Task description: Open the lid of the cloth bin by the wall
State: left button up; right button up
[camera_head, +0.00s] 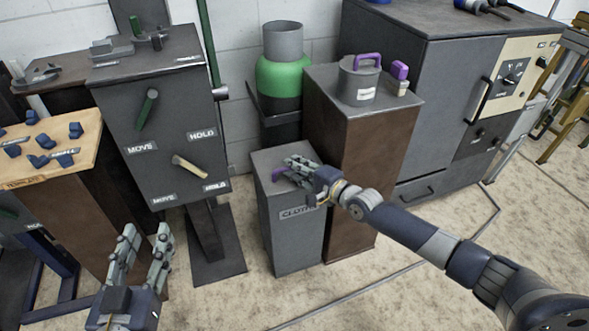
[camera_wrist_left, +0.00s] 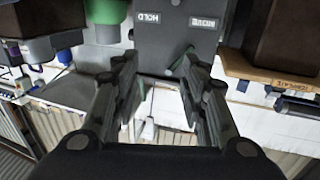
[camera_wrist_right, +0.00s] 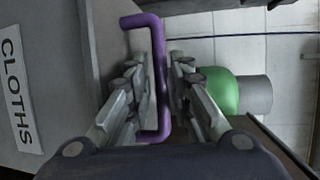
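The cloth bin (camera_head: 293,243) is a grey box with a CLOTHS label (camera_wrist_right: 18,90), standing on the floor by the wall. Its lid (camera_head: 264,161) lies flat and closed on top. A purple handle (camera_wrist_right: 158,80) runs between the fingers of my right gripper (camera_wrist_right: 158,62), which look closed in on it from both sides. In the head view my right gripper (camera_head: 294,168) is over the lid and covers most of the handle. My left gripper (camera_head: 143,243) is open and empty at the lower left, well away from the bin.
A brown pedestal (camera_head: 345,150) with a lidded grey pot (camera_head: 358,82) stands right of the bin. A green cylinder (camera_head: 283,75) is behind it. A grey panel box (camera_head: 165,125) with levers stands left. A large grey cabinet (camera_head: 430,90) is at the right.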

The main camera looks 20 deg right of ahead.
pick_arm(q)
jog(key=shift+d+r+t, duration=0.1)
jog(key=shift+r+t, duration=0.2)
jog(key=shift+r, duration=0.45)
pick_arm(e)
jog(key=shift+w+a, duration=0.15)
jog(key=shift+w, duration=0.2)
jog(key=shift+c, duration=0.4)
grip_shut()
